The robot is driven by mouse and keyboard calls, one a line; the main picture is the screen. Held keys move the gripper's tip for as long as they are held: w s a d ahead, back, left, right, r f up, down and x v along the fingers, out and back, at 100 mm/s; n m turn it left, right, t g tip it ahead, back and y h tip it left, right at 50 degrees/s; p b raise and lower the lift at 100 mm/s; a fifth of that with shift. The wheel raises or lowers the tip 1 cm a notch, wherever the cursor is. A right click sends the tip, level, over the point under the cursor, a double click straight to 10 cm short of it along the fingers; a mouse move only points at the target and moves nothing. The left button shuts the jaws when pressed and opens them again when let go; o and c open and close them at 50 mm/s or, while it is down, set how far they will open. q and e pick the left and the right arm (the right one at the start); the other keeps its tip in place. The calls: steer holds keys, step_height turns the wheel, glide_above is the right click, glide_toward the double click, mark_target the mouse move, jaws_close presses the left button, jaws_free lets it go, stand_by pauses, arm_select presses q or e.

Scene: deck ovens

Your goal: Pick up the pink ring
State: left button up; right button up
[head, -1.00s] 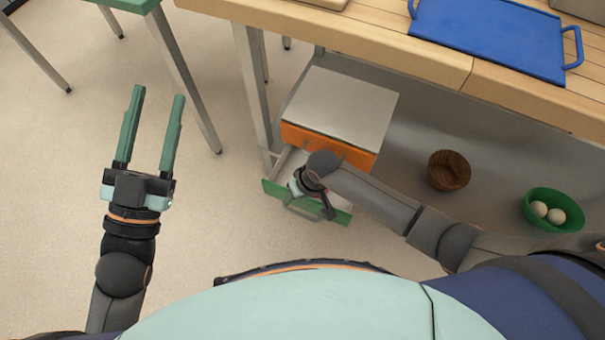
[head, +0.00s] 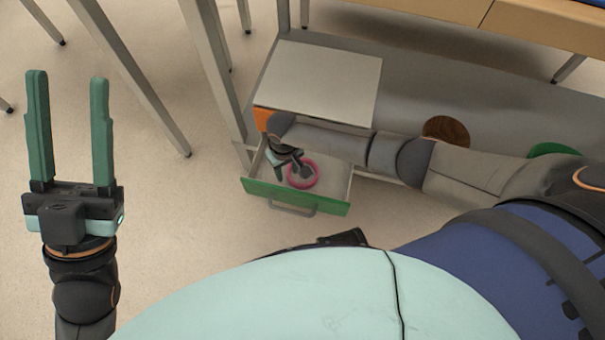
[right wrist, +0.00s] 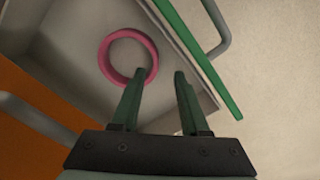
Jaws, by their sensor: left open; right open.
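The pink ring (head: 303,173) lies in an open drawer with a green front (head: 290,196), under the wooden bench. In the right wrist view the whole ring (right wrist: 105,62) shows on the drawer floor, beyond the fingertips. My right gripper (right wrist: 158,75) is open, with its left finger overlapping the ring's lower right edge in the picture. I cannot tell whether they touch. In the head view my right gripper (head: 298,172) is down in the drawer by the ring, partly hidden by its own wrist. My left gripper (head: 68,85) is open and empty over the floor at the left.
A drawer unit with a grey top (head: 320,85) and an orange upper drawer (head: 262,118) stands on the lower shelf. A brown bowl (head: 446,130) and a green bowl (head: 552,149) sit to its right, partly covered by my arm. Bench legs stand left of the unit.

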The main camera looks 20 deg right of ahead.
mark_target(290, 178)
steer(key=f+b, duration=0.2)
steer(key=f, duration=0.1)
steer(key=f+b, duration=0.1)
steer(key=f, duration=0.1)
steer(key=shift+w+d+b, duration=0.15)
steer(key=shift+d+b, duration=0.15)
jaws_close()
